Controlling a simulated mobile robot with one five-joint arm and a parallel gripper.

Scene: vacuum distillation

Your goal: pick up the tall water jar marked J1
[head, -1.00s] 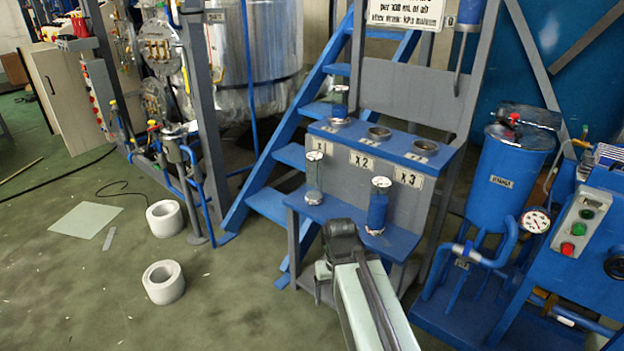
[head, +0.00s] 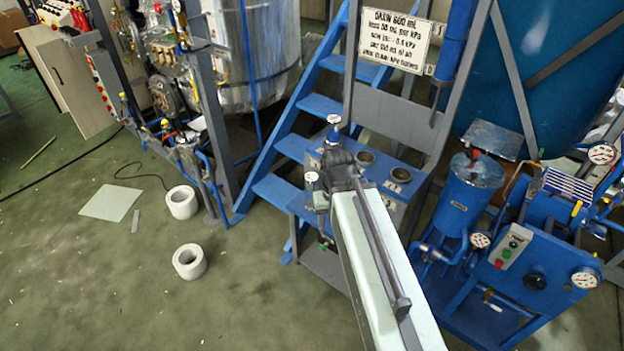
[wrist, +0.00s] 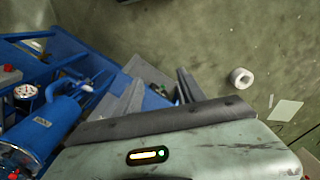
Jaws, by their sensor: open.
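Two jars show by the blue stand in the head view. One glass jar (head: 333,130) stands at the upper shelf, its lower part hidden by my arm. Another jar (head: 312,180) stands on the lower shelf, partly covered by my arm. No J1 mark is readable, so I cannot tell which is the tall jar. My gripper (wrist: 158,88) is open in the wrist view, its dark fingers apart above the stand. A small dark and bluish patch lies between them, too small to identify. In the head view the arm's dark end overlaps the jars.
The upper shelf (head: 383,168) has round holes. Blue stairs (head: 303,112) rise behind it. A blue cylinder (head: 462,200) and a panel with gauges (head: 518,245) stand at right. Two white rings (head: 190,262) lie on the open green floor at left.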

